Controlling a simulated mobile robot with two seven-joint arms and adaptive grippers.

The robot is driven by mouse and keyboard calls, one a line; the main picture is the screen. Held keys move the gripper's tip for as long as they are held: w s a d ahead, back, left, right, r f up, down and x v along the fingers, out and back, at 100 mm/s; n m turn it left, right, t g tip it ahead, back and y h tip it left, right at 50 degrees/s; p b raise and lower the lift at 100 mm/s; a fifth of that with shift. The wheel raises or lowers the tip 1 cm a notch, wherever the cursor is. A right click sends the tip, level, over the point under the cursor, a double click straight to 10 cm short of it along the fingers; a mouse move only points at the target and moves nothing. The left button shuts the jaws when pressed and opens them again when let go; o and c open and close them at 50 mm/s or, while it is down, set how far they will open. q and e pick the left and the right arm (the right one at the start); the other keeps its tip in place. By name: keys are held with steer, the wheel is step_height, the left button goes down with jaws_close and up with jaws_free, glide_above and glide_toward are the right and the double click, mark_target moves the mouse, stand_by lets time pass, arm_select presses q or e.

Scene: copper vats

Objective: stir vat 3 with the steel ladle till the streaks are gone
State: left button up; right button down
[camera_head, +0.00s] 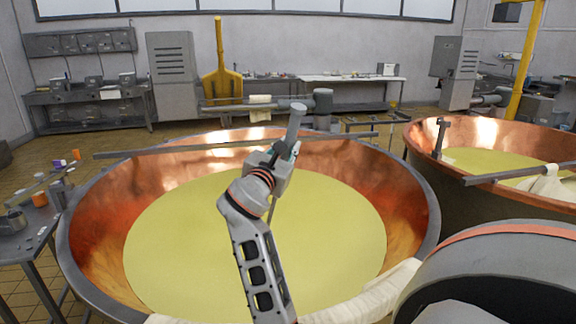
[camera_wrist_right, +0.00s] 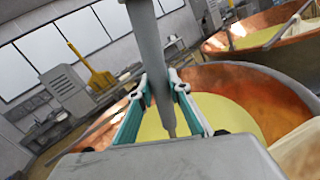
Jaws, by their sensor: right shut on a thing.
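A large copper vat (camera_head: 408,190) stands right in front of me, filled with smooth yellow liquid (camera_head: 160,240). No number shows on it, and I see no streaks on the surface. My right gripper (camera_head: 286,152) is above the middle of this vat, shut on the grey handle of the steel ladle (camera_head: 296,122). The handle rises above the fingers, and a thin rod goes down towards the liquid. The ladle's bowl is not visible. In the right wrist view the handle (camera_wrist_right: 146,35) stands between the teal fingers (camera_wrist_right: 160,95). My left gripper is not in view.
A second copper vat (camera_head: 490,135) with yellow liquid stands at the right. A grey bar (camera_head: 150,151) lies across the near vat's far side. White cloth (camera_head: 365,295) hangs over its front rim. A side table (camera_head: 30,240) with small containers stands at the left.

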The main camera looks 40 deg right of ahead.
step_height(320, 180, up, 20)
steer(key=shift+r, duration=0.15)
stand_by(0.4)
stand_by(1.4)
